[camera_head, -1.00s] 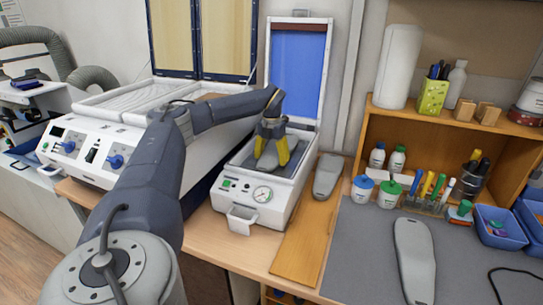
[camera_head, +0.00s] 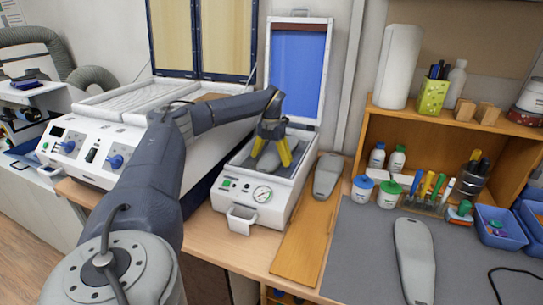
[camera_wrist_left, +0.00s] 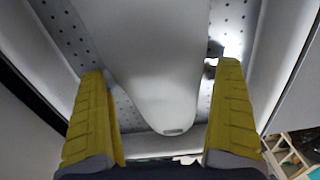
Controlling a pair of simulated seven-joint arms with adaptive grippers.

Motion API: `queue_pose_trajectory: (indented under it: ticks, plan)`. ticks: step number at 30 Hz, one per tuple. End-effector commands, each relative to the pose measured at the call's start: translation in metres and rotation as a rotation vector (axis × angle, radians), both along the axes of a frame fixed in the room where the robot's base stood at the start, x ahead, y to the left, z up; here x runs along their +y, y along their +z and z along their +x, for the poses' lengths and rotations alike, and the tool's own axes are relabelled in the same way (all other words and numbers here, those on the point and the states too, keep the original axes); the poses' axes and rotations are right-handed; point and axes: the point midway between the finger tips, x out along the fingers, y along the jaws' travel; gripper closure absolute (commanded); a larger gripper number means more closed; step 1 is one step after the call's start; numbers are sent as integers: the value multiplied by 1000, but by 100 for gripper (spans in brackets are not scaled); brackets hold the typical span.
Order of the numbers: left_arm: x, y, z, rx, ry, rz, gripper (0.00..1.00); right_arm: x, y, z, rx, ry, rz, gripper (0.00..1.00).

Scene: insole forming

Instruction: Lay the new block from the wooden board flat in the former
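The former (camera_head: 262,192), a white box with a gauge and a raised blue-lined lid, stands open at the centre of the head view. A grey insole block (camera_head: 268,158) lies in its tray; it fills the middle of the left wrist view (camera_wrist_left: 165,70), over the perforated bed. My left gripper (camera_head: 271,155) is over the block, its yellow fingers spread on either side with gaps between them and the block. Another grey block (camera_head: 328,177) lies on the far end of the wooden board (camera_head: 303,240), right of the former. My right gripper is not in view.
A third grey block (camera_head: 415,262) lies on the dark mat (camera_head: 365,245). A wooden shelf (camera_head: 475,130) with bottles, pens and blue bins stands at the right. A larger white machine (camera_head: 100,140) stands left of the former. The near part of the board is bare.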

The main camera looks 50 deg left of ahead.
Motion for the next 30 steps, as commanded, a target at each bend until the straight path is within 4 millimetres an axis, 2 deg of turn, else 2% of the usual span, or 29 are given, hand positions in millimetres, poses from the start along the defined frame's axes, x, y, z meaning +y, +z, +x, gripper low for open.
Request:
queue_pose_trajectory:
  ticks: [8, 11, 24, 30]
  plan:
    - [0, 6, 0, 0, 0, 0, 0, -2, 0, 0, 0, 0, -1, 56]
    - [0, 18, 0, -1, 0, -1, 0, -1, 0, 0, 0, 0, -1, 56]
    - [-1, 92, 0, -2, 0, 0, 0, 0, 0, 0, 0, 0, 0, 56]
    - [-1, 112, 0, -1, 0, 0, 0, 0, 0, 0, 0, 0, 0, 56]
